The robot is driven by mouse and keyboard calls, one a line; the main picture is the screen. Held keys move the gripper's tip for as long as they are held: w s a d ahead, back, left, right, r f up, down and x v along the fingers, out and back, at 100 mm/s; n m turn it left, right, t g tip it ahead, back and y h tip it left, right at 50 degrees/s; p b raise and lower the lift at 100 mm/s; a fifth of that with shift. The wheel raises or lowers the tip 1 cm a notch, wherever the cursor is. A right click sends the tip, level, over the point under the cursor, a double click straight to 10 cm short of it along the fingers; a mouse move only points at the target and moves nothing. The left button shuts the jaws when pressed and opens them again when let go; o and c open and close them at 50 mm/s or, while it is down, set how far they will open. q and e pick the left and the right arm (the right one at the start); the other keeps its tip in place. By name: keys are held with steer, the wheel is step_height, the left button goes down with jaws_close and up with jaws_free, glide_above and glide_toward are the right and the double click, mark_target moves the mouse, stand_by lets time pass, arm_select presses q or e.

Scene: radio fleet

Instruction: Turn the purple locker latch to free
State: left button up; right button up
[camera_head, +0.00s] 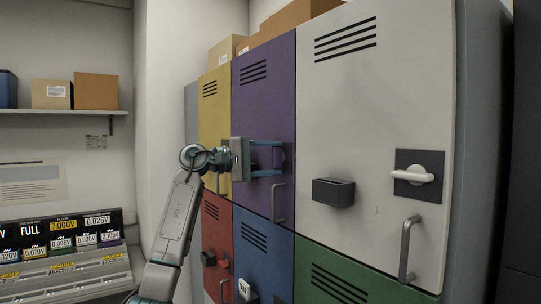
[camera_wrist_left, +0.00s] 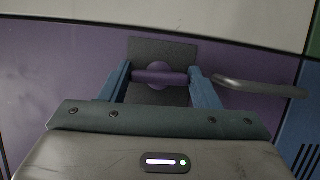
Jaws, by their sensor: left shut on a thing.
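The purple locker door (camera_head: 264,95) is closed. Its purple latch (camera_wrist_left: 160,77) is a short bar on a round hub over a dark square plate (camera_wrist_left: 160,51). In the left wrist view the bar lies crosswise, roughly in line with the door's pull handle (camera_wrist_left: 255,87). My left gripper (camera_head: 280,158) is at the latch, with one finger above and one below in the head view. It is shut on the bar by its two ends (camera_wrist_left: 163,83). In the head view the fingers mostly hide the latch. My right gripper is not in view.
The purple door's pull handle (camera_head: 278,203) hangs just below the gripper. To the right, the white locker (camera_head: 375,100) has a dark box (camera_head: 333,192), a white latch (camera_head: 413,175) and a handle (camera_head: 408,249). Yellow (camera_head: 213,120), red, blue and green doors surround it.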

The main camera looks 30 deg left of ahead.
arm_select(q)
steer(key=shift+m, duration=0.4)
steer(key=o, duration=1)
steer(key=b+v, duration=0.5)
steer(key=v, duration=0.5)
steer(key=shift+s+a, duration=0.25)
steer(key=shift+a, duration=0.05)
